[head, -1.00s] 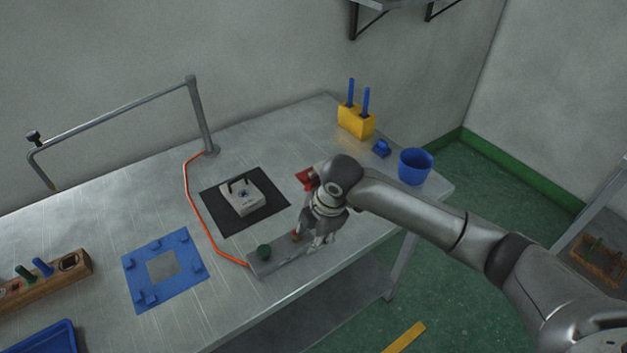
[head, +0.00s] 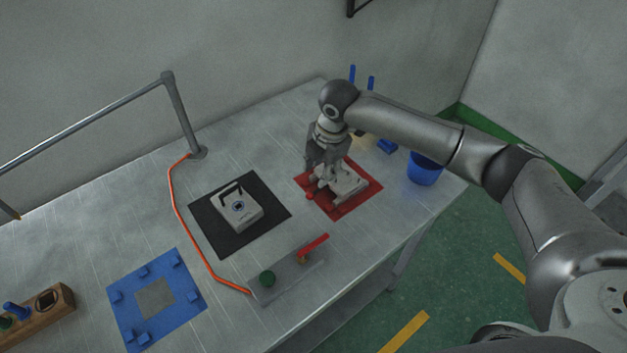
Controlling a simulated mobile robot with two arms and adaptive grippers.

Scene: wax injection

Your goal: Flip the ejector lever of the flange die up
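Two pale die blocks are on the table; I cannot tell for certain which is the flange die. One die (head: 348,184) lies on a red mat (head: 368,202), partly hidden by my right gripper. A small red part (head: 311,195) shows at its left side; I cannot tell whether it is the ejector lever. The other die (head: 238,209) sits on a black mat (head: 262,232) with a black handle standing up. My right gripper (head: 321,182) points down at the left side of the die on the red mat. Its fingers are too small to read. My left gripper is out of view.
An orange hose (head: 178,213) runs left of the black mat. A blue bucket (head: 424,170) stands right. A blue fixture (head: 184,298) lies front left.

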